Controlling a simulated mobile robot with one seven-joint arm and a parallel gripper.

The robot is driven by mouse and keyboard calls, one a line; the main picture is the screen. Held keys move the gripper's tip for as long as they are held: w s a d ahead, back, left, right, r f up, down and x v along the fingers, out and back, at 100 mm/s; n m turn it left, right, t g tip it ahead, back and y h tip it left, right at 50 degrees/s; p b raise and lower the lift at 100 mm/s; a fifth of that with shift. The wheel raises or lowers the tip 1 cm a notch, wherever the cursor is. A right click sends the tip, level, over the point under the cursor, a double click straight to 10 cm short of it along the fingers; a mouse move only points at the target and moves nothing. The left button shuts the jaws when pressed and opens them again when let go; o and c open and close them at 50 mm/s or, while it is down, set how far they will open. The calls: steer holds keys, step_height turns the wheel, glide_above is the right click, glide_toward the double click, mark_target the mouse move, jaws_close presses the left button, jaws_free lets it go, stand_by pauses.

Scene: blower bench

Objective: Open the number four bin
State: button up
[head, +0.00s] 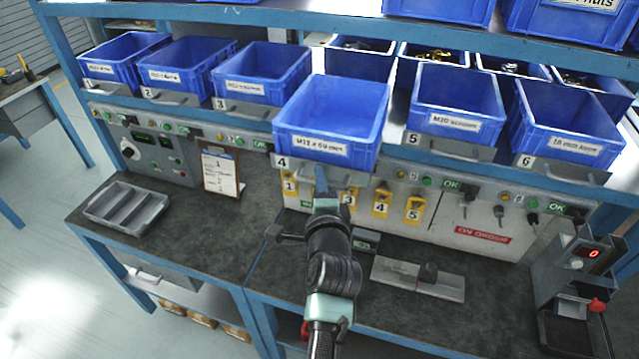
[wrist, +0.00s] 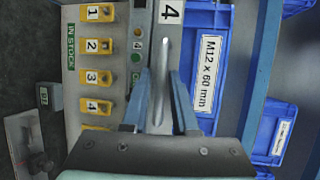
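The number four bin (head: 335,112) is a blue open-topped box labelled M12 x 60 mm. It stands out further forward than its neighbours, on a grey carrier with a 4 plate (head: 282,163) and a metal front handle. My gripper (head: 321,182) is at that handle, under the bin's front. In the wrist view, my blue fingers (wrist: 165,82) lie on either side of the grey handle (wrist: 163,50) and look closed on it. The 4 plate (wrist: 171,11) and the bin's front (wrist: 209,70) show beyond. The exact finger contact is partly hidden.
Bin 3 (head: 262,72) stands left and bin 5 (head: 458,105) right, both further back. Yellow numbered holders (head: 381,203) hang below. On the bench are a grey tray (head: 126,208), a flat metal fixture (head: 418,278) and a display unit (head: 577,262). A shelf beam runs above.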

steer(key=shift+s, duration=0.1)
steer(key=s+d+r+b, duration=0.1)
steer(key=s+r+b, duration=0.1)
steer(key=s, duration=1)
steer(key=shift+s+r, duration=0.2)
steer(key=shift+s, duration=0.05)
steer(key=shift+r, duration=0.1)
step_height(320, 180, up, 24)
steer(key=n+t, duration=0.6)
steer(key=n, duration=0.2)
steer(key=s+r+n+t, duration=0.2)
steer(key=s+r+n, duration=0.3)
steer(key=r, duration=0.5)
steer(key=s+r+n+t+h, duration=0.1)
steer(key=s+r+n+t, duration=0.2)
steer(key=s+r, duration=0.3)
step_height(320, 180, up, 4)
steer(key=shift+s+a+f+n, duration=0.1)
steer(key=shift+s+a+n, duration=0.3)
steer(key=shift+n, duration=0.5)
